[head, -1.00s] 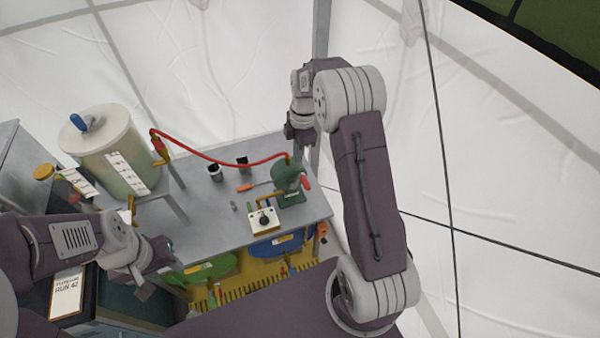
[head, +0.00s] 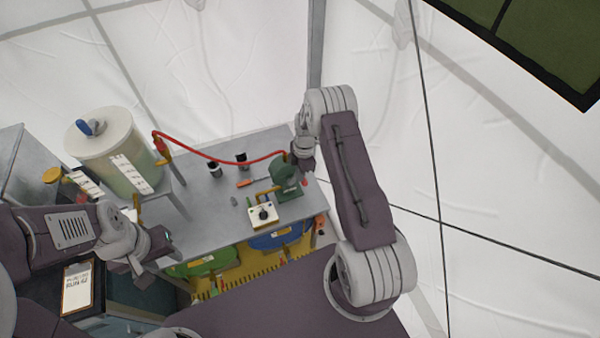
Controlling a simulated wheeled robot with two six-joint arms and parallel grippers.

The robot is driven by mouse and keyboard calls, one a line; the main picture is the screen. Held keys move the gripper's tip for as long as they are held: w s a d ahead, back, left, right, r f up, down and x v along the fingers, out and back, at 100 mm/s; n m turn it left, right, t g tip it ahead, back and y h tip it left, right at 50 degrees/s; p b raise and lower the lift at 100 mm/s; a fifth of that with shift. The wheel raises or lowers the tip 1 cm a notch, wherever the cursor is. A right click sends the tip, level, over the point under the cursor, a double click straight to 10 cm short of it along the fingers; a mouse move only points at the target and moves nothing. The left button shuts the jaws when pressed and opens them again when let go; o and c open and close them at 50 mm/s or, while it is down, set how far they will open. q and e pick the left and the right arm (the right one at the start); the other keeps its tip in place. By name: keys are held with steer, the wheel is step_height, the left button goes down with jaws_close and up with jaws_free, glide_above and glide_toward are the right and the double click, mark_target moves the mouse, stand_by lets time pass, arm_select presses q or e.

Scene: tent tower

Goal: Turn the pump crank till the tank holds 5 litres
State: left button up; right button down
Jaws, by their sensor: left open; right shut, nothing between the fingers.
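The green pump (head: 286,178) stands near the right end of the grey table. The red hose (head: 215,160) runs from it to the pale tank (head: 112,152) on a raised stand at the left. The tank has a white scale strip on its side, too small to read. My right gripper (head: 306,163) is at the pump's upper right side, near the crank, whose orange-red grip is mostly hidden; I cannot tell whether they touch. It is shut with nothing held. My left gripper (head: 155,262) is open and empty in front of the table's left part.
A cream box with a black dial (head: 263,215) sits in front of the pump. Dark cups (head: 215,169) and a screwdriver stand or lie behind it. Green and blue bins (head: 276,239) are below the table. A clipboard (head: 77,286) is lower left.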

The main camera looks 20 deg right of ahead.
steer(key=shift+d+f+b, duration=0.15)
steer(key=shift+f+b, duration=0.05)
steer(key=shift+b, duration=0.35)
steer(key=shift+d+y, duration=0.15)
steer(key=shift+y, duration=0.15)
steer(key=shift+d+f+y+b, duration=0.2)
steer(key=shift+y+b, duration=0.1)
steer(key=shift+b, duration=0.55)
steer(key=d+f+y+b, duration=0.3)
steer(key=d+f+b, duration=0.3)
steer(key=b, duration=1.5)
steer(key=shift+s+f, duration=0.2)
steer(key=shift+f, duration=1.55)
steer(key=shift+d, duration=0.1)
